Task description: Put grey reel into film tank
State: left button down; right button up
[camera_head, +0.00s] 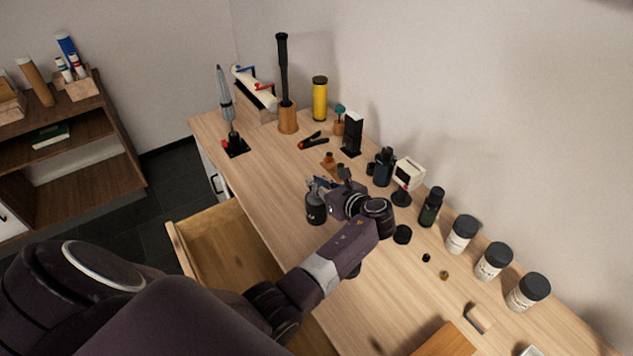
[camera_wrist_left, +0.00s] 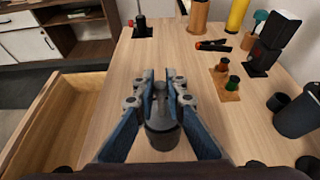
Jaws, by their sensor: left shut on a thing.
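My left gripper (camera_head: 320,186) is over the wooden table (camera_head: 265,200), near its drawer-side edge. In the left wrist view its fingers (camera_wrist_left: 161,80) are closed around a small grey part (camera_wrist_left: 160,101), which I take for the grey reel. A dark cylinder (camera_head: 315,209), probably the film tank, is directly below it. It also shows in the left wrist view (camera_wrist_left: 162,138). The fingers hide much of the grey part. I cannot tell whether it is inside the cylinder or only above it. My right gripper is out of view.
An open drawer (camera_head: 215,245) juts out at the left. A black disc (camera_head: 402,234), a dark container (camera_head: 384,165), a dark bottle (camera_head: 432,206) and several black-lidded jars (camera_head: 461,236) line the wall side.

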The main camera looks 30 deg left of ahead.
pick_arm(q)
jog(key=shift+f+b, duration=0.5)
jog(key=shift+f, duration=0.5)
jog(key=c, duration=1.9)
grip_release()
jog(key=v, duration=0.7)
jog(key=shift+s+d, duration=0.15)
jog(key=shift+d, duration=0.1)
jog(key=shift+r, duration=0.1)
